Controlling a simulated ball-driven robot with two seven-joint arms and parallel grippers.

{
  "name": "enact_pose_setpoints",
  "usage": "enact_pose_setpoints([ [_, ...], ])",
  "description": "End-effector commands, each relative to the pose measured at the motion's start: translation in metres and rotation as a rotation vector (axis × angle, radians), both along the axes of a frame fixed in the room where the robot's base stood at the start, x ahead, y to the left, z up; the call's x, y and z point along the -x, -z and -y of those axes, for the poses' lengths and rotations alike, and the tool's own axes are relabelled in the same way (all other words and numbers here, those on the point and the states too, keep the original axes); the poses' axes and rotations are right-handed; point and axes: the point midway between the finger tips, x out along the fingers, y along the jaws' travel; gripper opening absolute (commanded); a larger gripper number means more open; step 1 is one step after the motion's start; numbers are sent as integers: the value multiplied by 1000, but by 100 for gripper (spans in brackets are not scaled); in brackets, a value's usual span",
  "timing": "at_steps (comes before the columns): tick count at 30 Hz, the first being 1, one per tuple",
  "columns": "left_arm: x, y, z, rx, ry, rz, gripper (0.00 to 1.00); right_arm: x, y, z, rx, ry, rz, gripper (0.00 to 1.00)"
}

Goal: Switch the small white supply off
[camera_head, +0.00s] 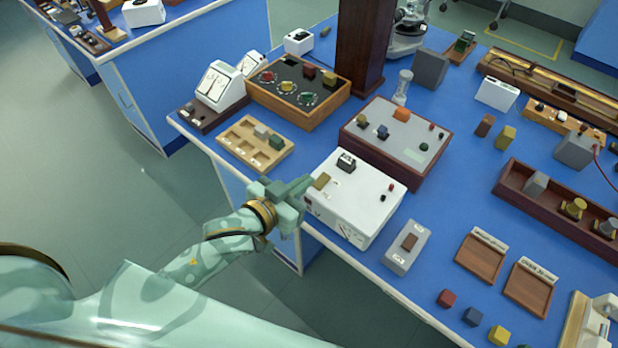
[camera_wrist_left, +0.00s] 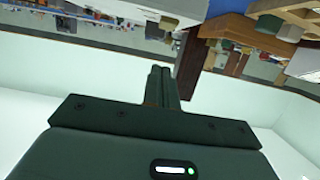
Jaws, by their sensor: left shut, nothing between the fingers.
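The white box (camera_head: 368,206) with a red and a black terminal looks like the small white supply. It stands at the front left edge of the near blue bench. In the left wrist view the closed fingers (camera_wrist_left: 160,84) stand before a pale surface. The switch's position is too small to read. My right gripper is not in view.
Behind the supply is a grey-topped panel box (camera_head: 418,133). A wooden tray (camera_head: 228,140) lies to the left. A grey switch box (camera_head: 416,236) stands to the right, beside two brown trays (camera_head: 481,258). A dark pillar (camera_head: 362,50) rises at the back.

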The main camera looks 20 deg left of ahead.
Motion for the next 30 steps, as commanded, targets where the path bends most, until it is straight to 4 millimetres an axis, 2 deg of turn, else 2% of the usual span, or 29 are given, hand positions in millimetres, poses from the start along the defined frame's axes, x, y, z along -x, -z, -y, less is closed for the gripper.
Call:
enact_pose_setpoints([
  [1,13,1,-5,-2,-1,-5,0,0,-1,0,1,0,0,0],
  [6,45,-2,-17,0,0,-3,0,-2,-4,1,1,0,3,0],
  [12,66,-4,-24,0,0,0,0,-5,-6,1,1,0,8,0],
  [30,70,-5,-26,0,-1,1,0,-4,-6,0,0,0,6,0],
])
